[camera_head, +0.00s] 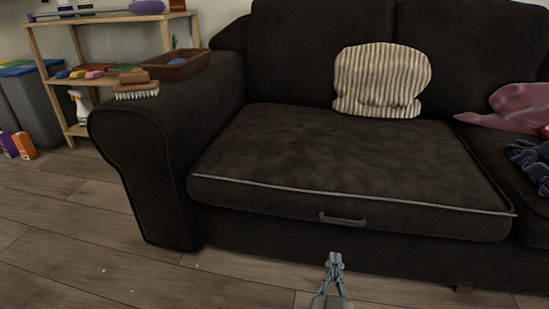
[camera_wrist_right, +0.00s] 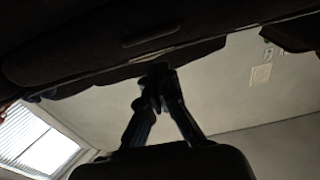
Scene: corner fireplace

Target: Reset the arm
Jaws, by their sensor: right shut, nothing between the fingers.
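My right gripper (camera_head: 335,260) shows at the bottom of the head view, in front of the dark sofa (camera_head: 330,150) and below the handle (camera_head: 343,219) on its seat front. Its fingers are together with nothing between them. In the right wrist view, the gripper (camera_wrist_right: 158,85) is a dark shape with its fingertips together, and the handle (camera_wrist_right: 149,36) shows beyond it against the dark sofa. My left gripper is in neither view.
A striped cushion (camera_head: 381,80) leans on the sofa back. A brush (camera_head: 136,91) and a brown tray (camera_head: 180,66) are on the left armrest. A wooden shelf (camera_head: 36,47) and a spray bottle (camera_head: 80,112) stand at left. The floor (camera_head: 70,235) at front left is mostly clear.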

